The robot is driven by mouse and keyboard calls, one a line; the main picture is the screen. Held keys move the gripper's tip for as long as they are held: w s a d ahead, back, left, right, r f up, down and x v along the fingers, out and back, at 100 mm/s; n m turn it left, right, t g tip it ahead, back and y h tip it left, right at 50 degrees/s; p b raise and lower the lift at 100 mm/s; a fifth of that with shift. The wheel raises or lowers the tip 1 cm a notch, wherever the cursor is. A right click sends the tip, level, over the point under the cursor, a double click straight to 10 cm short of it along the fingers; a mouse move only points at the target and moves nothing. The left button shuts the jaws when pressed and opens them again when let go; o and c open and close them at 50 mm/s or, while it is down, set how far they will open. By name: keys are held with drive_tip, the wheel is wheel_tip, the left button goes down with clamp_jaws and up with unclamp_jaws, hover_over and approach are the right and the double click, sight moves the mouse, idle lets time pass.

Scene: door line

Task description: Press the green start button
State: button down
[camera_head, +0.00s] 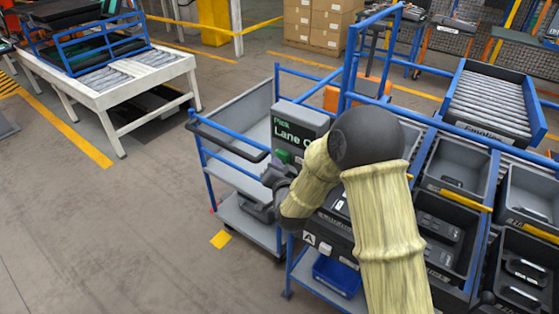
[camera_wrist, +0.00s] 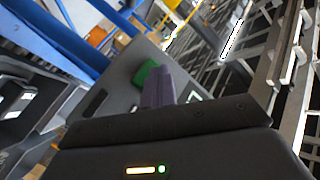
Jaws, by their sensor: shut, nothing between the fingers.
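The green button (camera_head: 283,156) shows at the lower left of a dark grey panel (camera_head: 302,122) with the words "Pick Lane" on it, partly behind my arm. In the wrist view the green button (camera_wrist: 147,72) sits on a dark surface just left of and beyond the purple fingers. My gripper (camera_head: 271,175) is at the panel's lower left, below the button in the head view. It also shows in the wrist view (camera_wrist: 158,84), its fingers together with nothing between them. The fingertips overlap the button's edge in the picture; I cannot tell whether they touch it.
A blue-framed grey cart (camera_head: 233,163) stands left of the panel. Grey bins (camera_head: 455,170) with dark items fill the rack at right, and a blue bin (camera_head: 337,274) is below. A white roller table (camera_head: 112,83) stands far left.

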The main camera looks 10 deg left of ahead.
idle(0.5)
drive_tip(key=shift+s+a+b, duration=0.3)
drive_tip(key=shift+s+b, duration=0.1)
drive_tip(key=shift+s, duration=0.45)
drive_tip(key=s, duration=0.1)
drive_tip(key=s+a+b, duration=0.1)
drive_tip(key=s, duration=0.1)
drive_tip(key=s+a, duration=0.1)
drive_tip(key=shift+s+b, duration=0.3)
drive_tip(key=shift+b, duration=0.05)
idle(0.6)
